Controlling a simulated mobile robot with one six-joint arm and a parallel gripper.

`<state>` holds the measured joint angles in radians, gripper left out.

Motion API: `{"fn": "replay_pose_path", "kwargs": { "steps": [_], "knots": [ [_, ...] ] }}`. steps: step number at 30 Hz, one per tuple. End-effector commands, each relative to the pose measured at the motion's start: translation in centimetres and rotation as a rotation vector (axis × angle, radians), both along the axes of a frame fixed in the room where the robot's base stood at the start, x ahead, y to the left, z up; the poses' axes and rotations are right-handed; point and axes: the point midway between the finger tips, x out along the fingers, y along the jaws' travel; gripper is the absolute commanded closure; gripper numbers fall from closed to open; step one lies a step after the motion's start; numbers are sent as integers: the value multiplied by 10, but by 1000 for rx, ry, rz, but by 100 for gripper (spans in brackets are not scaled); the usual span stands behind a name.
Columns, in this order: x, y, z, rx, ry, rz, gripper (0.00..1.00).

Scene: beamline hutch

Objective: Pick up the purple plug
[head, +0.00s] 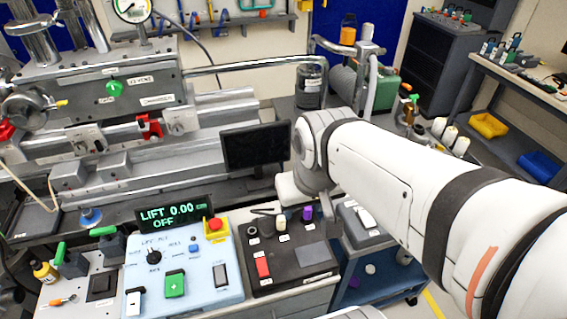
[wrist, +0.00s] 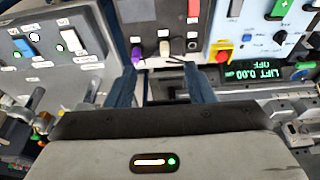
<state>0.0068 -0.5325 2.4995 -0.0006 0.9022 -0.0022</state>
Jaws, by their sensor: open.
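The purple plug (head: 307,213) stands at the back edge of a black control box (head: 290,284), right of a pale plug (head: 281,222). In the wrist view the purple plug (wrist: 137,55) shows just beyond the tip of the left finger. The pale plug (wrist: 164,48) shows between the finger lines. My gripper (wrist: 160,72) is open with nothing between its fingers. The plug appears off-centre, towards the left finger; I cannot tell whether they touch. In the head view my wrist is just behind the box, and the fingers are hard to make out.
A pale blue lift panel (head: 205,270) with a red stop button (head: 215,224) and a "LIFT 0.00 OFF" display (head: 176,213) stands left of the black box. A dark monitor (head: 255,147) is behind. A grey switch box (head: 362,222) stands to the right.

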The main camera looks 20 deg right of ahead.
Motion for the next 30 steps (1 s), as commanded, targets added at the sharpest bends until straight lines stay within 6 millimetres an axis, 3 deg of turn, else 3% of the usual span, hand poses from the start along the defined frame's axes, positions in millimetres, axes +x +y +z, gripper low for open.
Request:
{"fn": "replay_pose_path", "kwargs": {
  "steps": [8,13,20,24,30],
  "knots": [
    [6,-2,-3,7,10,-32,51],
    [38,-11,-20,45,62,-214,51],
    [96,-36,-66,103,148,-580,51],
    [125,-53,-103,128,194,-796,51],
    [151,-71,-145,147,233,-1019,51]
  ]
}}
